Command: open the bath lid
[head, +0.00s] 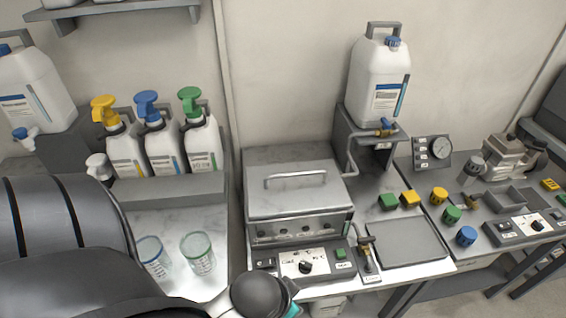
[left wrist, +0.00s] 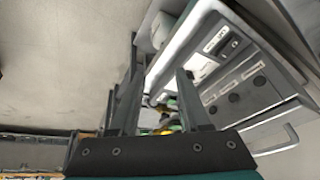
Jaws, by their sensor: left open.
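The bath (head: 298,229) is a grey metal box on the marble counter, with a row of knobs on its front. Its lid (head: 265,203) lies shut on top, with a bar handle (head: 295,176) on it. In the left wrist view the bath (left wrist: 245,98) appears tilted at the right, with the lid handle (left wrist: 284,142) near the lower right edge. My left gripper (left wrist: 157,54) is open, with nothing seen between its fingers. In the head view my left arm reaches in at the lower left; its fingers are out of frame. My right gripper is not in view.
Two clear beakers (head: 198,254) stand left of the bath, below several pump bottles (head: 162,147). A control panel (head: 305,264) is in front of the bath. A tap (head: 366,254) and a flat tray (head: 408,244) are to its right. A white canister (head: 378,75) stands behind on a stand.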

